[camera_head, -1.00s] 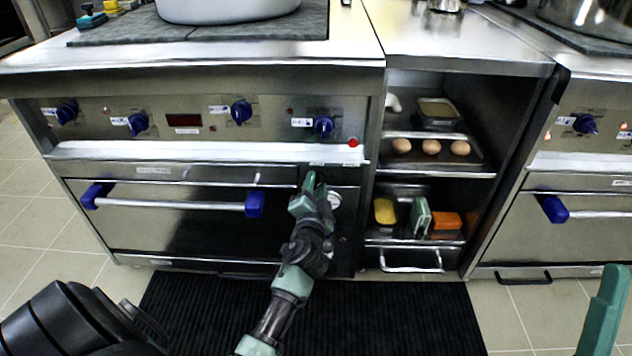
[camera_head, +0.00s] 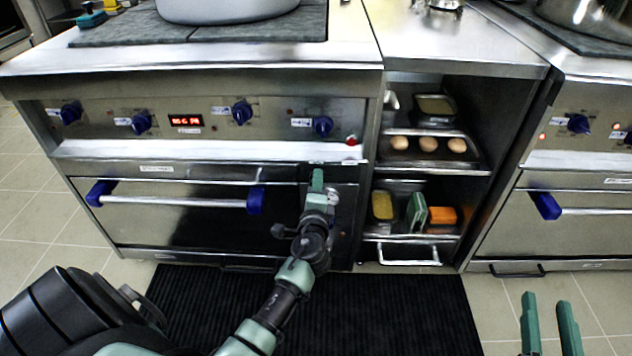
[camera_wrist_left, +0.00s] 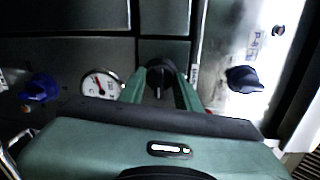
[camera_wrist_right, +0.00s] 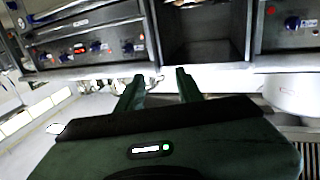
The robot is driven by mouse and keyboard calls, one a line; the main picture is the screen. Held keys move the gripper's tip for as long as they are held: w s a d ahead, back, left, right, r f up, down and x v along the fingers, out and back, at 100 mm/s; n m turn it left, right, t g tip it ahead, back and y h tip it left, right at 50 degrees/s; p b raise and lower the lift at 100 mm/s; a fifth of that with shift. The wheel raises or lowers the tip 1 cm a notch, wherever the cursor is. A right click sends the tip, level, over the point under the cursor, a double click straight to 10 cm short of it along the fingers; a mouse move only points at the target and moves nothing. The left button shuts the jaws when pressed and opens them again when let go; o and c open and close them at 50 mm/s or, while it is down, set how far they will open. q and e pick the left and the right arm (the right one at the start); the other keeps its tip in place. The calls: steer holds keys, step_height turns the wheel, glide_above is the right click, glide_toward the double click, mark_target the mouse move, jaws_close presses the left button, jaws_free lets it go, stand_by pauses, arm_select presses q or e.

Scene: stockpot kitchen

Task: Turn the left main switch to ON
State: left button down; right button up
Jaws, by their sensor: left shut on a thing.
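The left main switch (camera_wrist_left: 159,80) is a dark round knob on the lower front of the left stove, beside a white dial gauge (camera_wrist_left: 100,84). My left gripper (camera_wrist_left: 160,85) is shut on it, one green finger on either side. In the head view my left gripper (camera_head: 318,185) largely hides the switch. The red display (camera_head: 187,120) on the left stove's panel is lit; its characters are too blurred to read surely. My right gripper (camera_head: 548,310) is open and empty, low at the right; its spread fingers also show in the right wrist view (camera_wrist_right: 158,85).
Blue knobs (camera_head: 242,112) line the panel above my left gripper. The oven handle (camera_head: 175,201) with blue ends is to its left. An open shelf unit (camera_head: 428,172) with eggs and sponges stands to the right. A black mat (camera_head: 400,315) covers the floor in front.

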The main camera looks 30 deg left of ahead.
arm_select(q)
steer(key=shift+f+m, duration=0.1)
steer(key=shift+m, duration=0.3)
arm_select(e)
steer(key=shift+s+d+f+g, duration=0.15)
steer(key=shift+f+g, duration=0.35)
steer(key=shift+f, duration=0.25)
arm_select(q)
steer(key=c, duration=1)
jaws_free()
steer(key=p+v, duration=0.1)
steer(key=v, duration=0.7)
arm_select(e)
steer(key=shift+s+d+f+g+h, duration=0.15)
steer(key=shift+f+g, duration=0.2)
steer(key=shift+f, duration=0.25)
steer(key=shift+s+d+f+g+h, duration=0.1)
steer(key=shift+s+f+g+h, duration=0.1)
steer(key=shift+f+g, duration=0.3)
steer(key=shift+s+d+f+g+h, duration=0.15)
steer(key=shift+f+g, duration=0.1)
steer(key=shift+f, duration=0.45)
arm_select(q)
steer(key=shift+w, duration=0.15)
steer(key=shift+d, duration=0.1)
